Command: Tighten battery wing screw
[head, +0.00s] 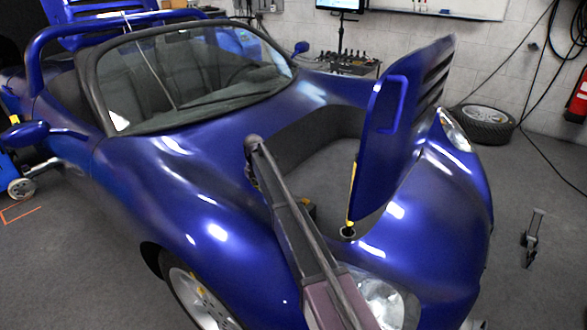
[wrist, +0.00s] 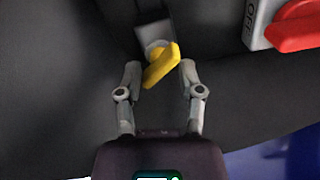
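A yellow wing screw (wrist: 161,65) sits on a pale round base in the middle of the wrist view, its wing tilted up to the right. My gripper (wrist: 158,76) is open, with one finger on each side of the yellow wing and a gap on both sides. In the head view my arm reaches over the blue car (head: 210,185) into its open front compartment (head: 335,165). The gripper and the screw cannot be made out clearly there. The battery itself cannot be clearly told.
A grey switch box (wrist: 256,30) marked OFF with a red handle (wrist: 298,28) is close by at upper right in the wrist view. The raised blue hood (head: 400,125) stands right of my arm. A wheel (head: 487,122) lies on the floor behind the car.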

